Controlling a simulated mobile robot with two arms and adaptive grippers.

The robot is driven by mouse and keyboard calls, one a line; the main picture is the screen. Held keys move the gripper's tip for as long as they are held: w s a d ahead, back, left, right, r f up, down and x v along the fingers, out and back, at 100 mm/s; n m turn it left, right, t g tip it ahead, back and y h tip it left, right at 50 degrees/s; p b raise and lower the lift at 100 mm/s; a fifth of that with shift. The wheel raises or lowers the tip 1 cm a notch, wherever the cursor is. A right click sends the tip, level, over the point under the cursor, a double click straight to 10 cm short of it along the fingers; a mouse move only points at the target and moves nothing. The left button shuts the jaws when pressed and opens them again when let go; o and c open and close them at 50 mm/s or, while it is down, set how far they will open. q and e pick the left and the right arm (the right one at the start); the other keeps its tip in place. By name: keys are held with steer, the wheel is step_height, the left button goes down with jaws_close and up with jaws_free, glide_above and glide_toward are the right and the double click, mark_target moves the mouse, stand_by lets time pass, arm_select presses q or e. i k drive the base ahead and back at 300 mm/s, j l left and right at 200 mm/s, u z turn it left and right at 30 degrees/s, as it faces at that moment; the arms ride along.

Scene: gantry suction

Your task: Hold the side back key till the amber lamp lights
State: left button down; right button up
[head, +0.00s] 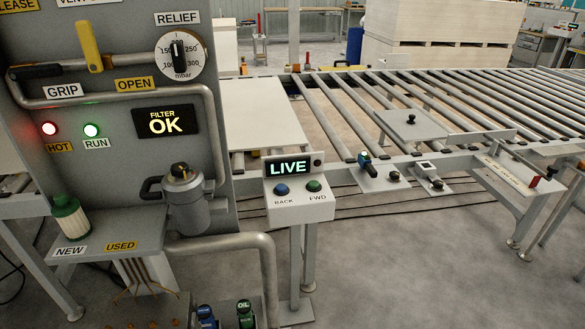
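A grey control pedestal (299,215) stands in the middle, in front of the roller conveyor. Its sloped top has a blue key (281,190) marked BACK and a green key (313,186) marked FWD. Above them a display (288,168) reads LIVE in pale green. A small dark round part (318,161) sits right of the display; I cannot tell if it is a lamp, and it shows no amber light. Nothing touches the keys. Neither of my grippers is in view.
A grey panel (195,100) at left carries a lit red HOT lamp (49,128), a lit RUN lamp (91,130), a RELIEF dial (181,56) and a FILTER OK display (166,121). A canister (187,205) and pipe (268,275) stand left of the pedestal.

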mark_target(280, 188)
steer(key=i+l+u, duration=0.1)
steer(key=l, duration=0.25)
steer(key=i+l+u, duration=0.1)
steer(key=l, duration=0.3)
steer(key=i+l+u, duration=0.1)
steer(key=l, duration=0.25)
steer(key=i+l+u, duration=0.1)
steer(key=l, duration=0.3)
steer(key=i, duration=0.1)
